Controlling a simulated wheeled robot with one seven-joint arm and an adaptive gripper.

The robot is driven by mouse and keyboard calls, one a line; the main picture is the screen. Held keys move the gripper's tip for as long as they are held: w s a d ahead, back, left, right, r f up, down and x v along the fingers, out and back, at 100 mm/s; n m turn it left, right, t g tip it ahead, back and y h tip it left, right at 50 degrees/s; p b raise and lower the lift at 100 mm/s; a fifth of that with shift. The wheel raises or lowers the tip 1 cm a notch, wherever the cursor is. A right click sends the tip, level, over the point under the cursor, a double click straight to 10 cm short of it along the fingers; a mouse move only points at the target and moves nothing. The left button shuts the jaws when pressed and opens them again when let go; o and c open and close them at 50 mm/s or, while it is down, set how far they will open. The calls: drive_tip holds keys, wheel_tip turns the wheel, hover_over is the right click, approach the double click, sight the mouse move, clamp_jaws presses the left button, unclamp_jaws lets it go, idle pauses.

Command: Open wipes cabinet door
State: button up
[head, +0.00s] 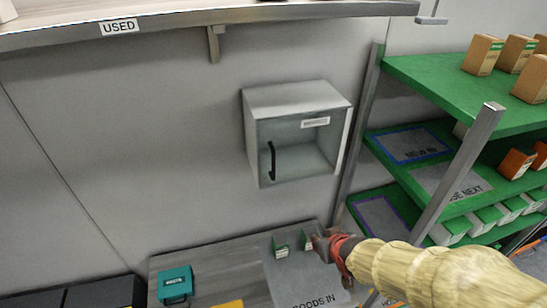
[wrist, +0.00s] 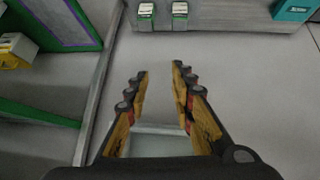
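The wipes cabinet (head: 297,97) is a grey wall-mounted box with a clear front door (head: 300,150), which looks shut. A black vertical handle (head: 272,160) sits at the door's left side, and a small label is near its top. My gripper (head: 318,240) is below and a little right of the cabinet, apart from it, over the bench. In the wrist view my gripper (wrist: 160,72) has its fingers spread with nothing between the tips. A pale, glassy surface, perhaps the cabinet, shows low between the fingers; the handle cannot be made out there.
A green shelving rack (head: 430,85) with a metal post (head: 460,165) and several boxes stands close on the right. Below is a bench (head: 225,265) with a teal box (head: 174,284) and small green-white cartons (head: 281,250). A shelf marked USED (head: 180,17) runs above. Wall left of the cabinet is clear.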

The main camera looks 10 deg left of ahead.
drive_tip(key=w+a+r+n+t+y, duration=0.1)
drive_tip(key=w+a+r+t+y, duration=0.25)
drive_tip(key=w+a, duration=0.3)
drive_tip(key=n+t+y, duration=0.1)
drive_tip(key=t+y, duration=0.3)
drive_tip(key=y, duration=0.1)
approach(274, 166)
drive_tip(key=x, duration=0.3)
drive_tip(key=shift+h, duration=0.25)
drive_tip(key=p+x, duration=0.1)
drive_tip(key=x, duration=0.6)
drive_tip(key=shift+w+a+r, duration=0.15)
drive_tip(key=shift+w, duration=0.1)
drive_tip(key=c, duration=0.3)
clamp_jaws()
